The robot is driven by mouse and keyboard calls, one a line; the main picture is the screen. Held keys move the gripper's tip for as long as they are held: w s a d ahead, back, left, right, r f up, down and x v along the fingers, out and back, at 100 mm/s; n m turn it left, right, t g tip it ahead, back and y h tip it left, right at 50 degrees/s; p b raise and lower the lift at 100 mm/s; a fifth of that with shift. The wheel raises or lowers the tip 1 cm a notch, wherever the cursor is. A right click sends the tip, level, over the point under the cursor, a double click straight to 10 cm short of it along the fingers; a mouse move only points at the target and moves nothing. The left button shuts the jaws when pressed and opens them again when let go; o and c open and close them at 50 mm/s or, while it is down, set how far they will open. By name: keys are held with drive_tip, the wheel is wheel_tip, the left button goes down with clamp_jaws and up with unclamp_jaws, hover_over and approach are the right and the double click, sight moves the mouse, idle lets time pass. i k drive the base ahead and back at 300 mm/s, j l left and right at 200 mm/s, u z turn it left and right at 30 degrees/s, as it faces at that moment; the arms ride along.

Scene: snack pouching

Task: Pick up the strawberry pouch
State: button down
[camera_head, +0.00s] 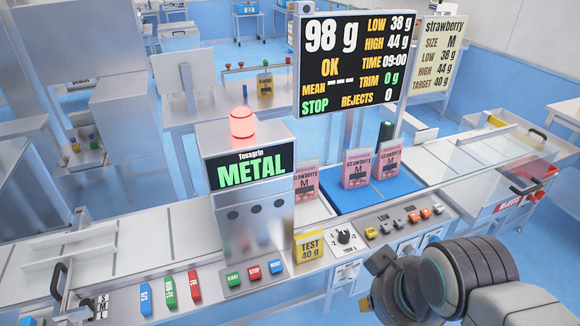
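Three pink strawberry pouches marked M stand upright. One pouch (356,168) and a second pouch (388,159) stand side by side on the blue weighing plate (385,192). The third pouch (306,183) stands at the plate's left edge, beside the metal detector, which partly hides it. My gripper (372,281) is at the lower right, in front of the control panel and apart from all the pouches. Its two fingertips look spread apart with nothing between them.
The metal detector (248,215) shows METAL with a red lamp (242,122) lit. The display (330,65) reads 98 g, OK. A yellow test pouch (309,246) stands by a dial (344,237). A clear-covered reject bin (520,185) is at right. The left conveyor (150,235) is empty.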

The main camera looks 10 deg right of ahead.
sight(306, 188)
drive_tip(key=i+l+u, duration=0.5)
drive_tip(key=i+l, duration=0.4)
drive_tip(key=l, duration=0.1)
